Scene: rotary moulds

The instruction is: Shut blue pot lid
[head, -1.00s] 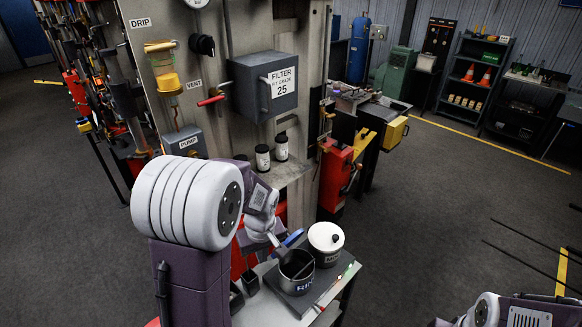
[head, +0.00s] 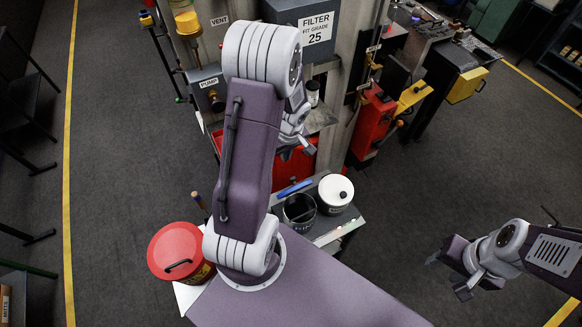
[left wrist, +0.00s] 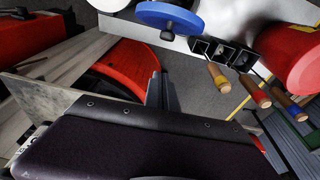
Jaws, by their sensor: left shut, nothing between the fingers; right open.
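The blue lid (head: 294,187) stands tilted up, nearly edge-on, at the back of the dark open pot (head: 299,209) on the bench. In the left wrist view the blue lid (left wrist: 172,17) shows its face and a dark knob at the top. My left gripper (head: 306,146) is shut and empty, above and behind the lid and apart from it, in front of the panel. Its dark fingers (left wrist: 163,90) show in the left wrist view. My right gripper (head: 447,277) is open and empty over the floor at the right. My left arm hides part of the bench.
A white-lidded pot (head: 336,190) stands right of the dark pot. A red-lidded pot (head: 176,252) stands at the left. Wooden-handled tools (left wrist: 250,88) sit by a dark holder in the left wrist view. The filter box (head: 304,30) and red equipment (head: 374,125) stand behind.

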